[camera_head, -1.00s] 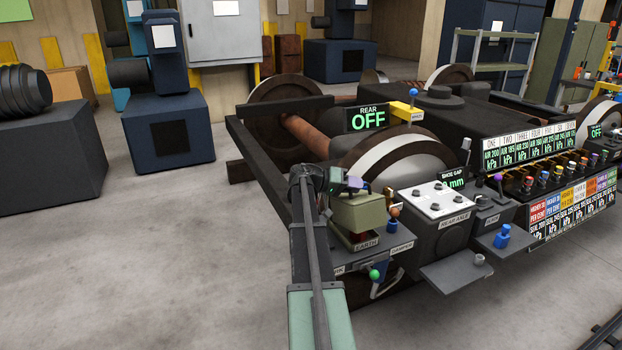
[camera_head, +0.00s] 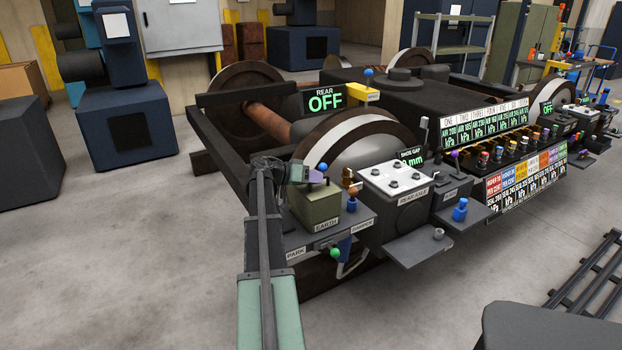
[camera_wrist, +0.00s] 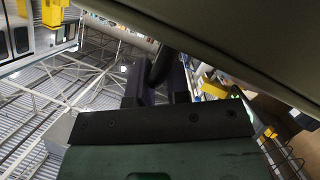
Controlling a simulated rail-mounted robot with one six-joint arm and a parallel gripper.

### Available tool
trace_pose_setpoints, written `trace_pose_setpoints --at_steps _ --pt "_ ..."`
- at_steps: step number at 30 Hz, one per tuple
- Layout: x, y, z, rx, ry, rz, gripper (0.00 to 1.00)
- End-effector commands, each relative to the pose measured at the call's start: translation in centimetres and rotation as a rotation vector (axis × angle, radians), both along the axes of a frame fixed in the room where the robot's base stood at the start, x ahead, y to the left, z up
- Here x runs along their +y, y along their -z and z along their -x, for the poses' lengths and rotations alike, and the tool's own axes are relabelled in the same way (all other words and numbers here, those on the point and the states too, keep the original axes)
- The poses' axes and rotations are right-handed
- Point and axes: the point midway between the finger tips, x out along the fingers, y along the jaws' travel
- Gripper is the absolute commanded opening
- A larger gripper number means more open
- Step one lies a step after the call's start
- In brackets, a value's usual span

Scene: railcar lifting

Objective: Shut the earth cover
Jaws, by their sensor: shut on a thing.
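The earth cover (camera_head: 316,207) is an olive-green box-shaped cover behind the EARTH label. It looks down and level in the head view, with no gap seen beneath it. My gripper (camera_head: 306,172) is at the cover's top, its purple fingers shut on the cover's handle; the arm partly hides its left side. In the wrist view my gripper (camera_wrist: 160,78) has a dark handle bar between its fingers, and a broad olive-grey surface, likely the cover (camera_wrist: 235,45), fills the upper right.
A green knob (camera_head: 335,252) stands by the PARK label. A copper-coloured fitting (camera_head: 349,178) and a blue knob (camera_head: 352,204) are close right of the cover. The grey REAR AXLE box (camera_head: 412,205) stands further right. Open floor (camera_head: 150,230) lies to the left.

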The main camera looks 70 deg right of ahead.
Motion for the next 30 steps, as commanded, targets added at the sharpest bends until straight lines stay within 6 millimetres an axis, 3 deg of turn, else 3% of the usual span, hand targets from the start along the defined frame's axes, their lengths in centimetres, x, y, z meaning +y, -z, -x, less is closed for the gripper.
trace_pose_setpoints --at_steps 3,4,8,19,30 --pt "0.6 0.4 0.3 -0.006 0.009 -0.009 0.0" --pt "0.6 0.4 0.3 -0.006 0.009 -0.01 0.18" --pt "0.6 0.4 0.3 -0.006 0.009 -0.009 0.38" --pt "0.9 -0.2 -0.6 -0.003 0.004 -0.007 0.38" --pt "5.7 -2.9 -7.0 -0.004 0.003 -0.007 0.38"
